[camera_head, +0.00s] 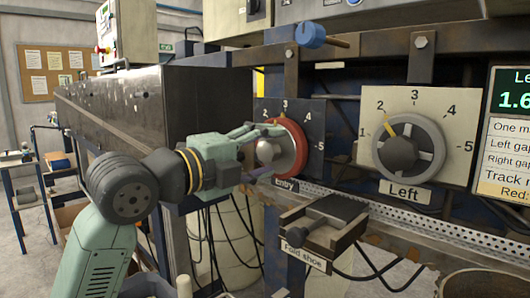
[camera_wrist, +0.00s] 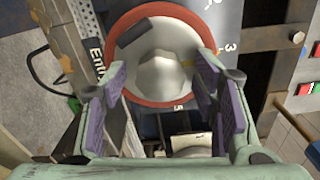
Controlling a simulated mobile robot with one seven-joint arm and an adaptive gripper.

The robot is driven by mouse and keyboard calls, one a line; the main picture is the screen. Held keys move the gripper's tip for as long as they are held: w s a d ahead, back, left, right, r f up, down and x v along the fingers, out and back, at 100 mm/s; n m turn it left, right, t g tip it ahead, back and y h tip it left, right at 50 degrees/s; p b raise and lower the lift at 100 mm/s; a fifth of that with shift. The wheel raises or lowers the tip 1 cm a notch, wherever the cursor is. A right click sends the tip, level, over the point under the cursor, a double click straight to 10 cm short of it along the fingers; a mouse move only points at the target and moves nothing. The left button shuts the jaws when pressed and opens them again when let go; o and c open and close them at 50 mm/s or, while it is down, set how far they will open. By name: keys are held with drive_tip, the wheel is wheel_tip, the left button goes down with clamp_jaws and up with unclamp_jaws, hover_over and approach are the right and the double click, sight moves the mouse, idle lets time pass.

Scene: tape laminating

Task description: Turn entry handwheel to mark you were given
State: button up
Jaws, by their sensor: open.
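The entry handwheel (camera_head: 299,135) has a red rim and a pale hub, on a dark panel with numbers; 2, 3, 4 and 5 show. A yellow mark at its top is close to 3. The wheel also shows in the wrist view (camera_wrist: 128,30), its yellow mark on the right side near the 3. My gripper (camera_head: 268,152) is open in front of the wheel. In the wrist view, its purple-padded fingers (camera_wrist: 163,80) stand on either side of the hub, overlapping the lower rim. Whether the pads touch the wheel I cannot tell.
The Left handwheel (camera_head: 424,138), grey with a yellow mark near 2, is to the right. A blue knob (camera_head: 311,35) projects above. A display screen (camera_head: 509,125) is at the far right.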

drive_tip(key=v, duration=1.1)
drive_tip(key=shift+s+a, duration=0.25)
